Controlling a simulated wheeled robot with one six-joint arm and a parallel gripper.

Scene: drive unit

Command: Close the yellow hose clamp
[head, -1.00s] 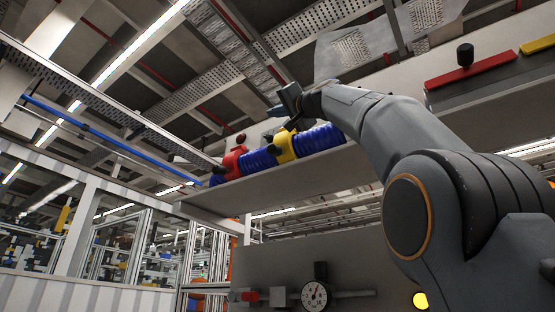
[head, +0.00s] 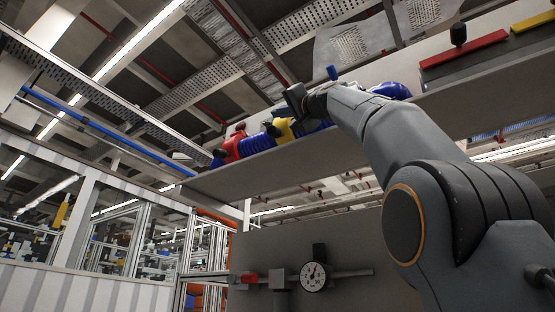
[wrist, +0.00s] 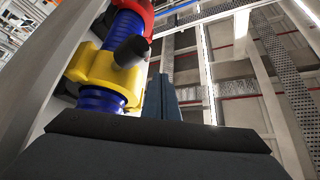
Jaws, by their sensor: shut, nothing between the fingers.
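The yellow hose clamp (head: 284,129) sits around the ribbed blue hose (head: 256,143) on the shelf, partly behind my arm's end. In the wrist view the yellow clamp (wrist: 98,68) is large at upper left, with a black knob (wrist: 132,50) sticking out toward my fingers. My gripper (wrist: 163,97) shows as two dark blue fingers pressed together, empty, to the right of the clamp and apart from it in the picture. Whether they touch the knob I cannot tell. In the head view my gripper's fingertips are hard to make out beside the clamp.
A red clamp (head: 232,147) is farther left on the same hose. The grey shelf (head: 240,180) runs beneath. A blue knob (head: 332,72) and a blue part (head: 392,91) stand behind my arm. Red (head: 463,50) and yellow handles are at upper right. A dial gauge (head: 314,276) is below.

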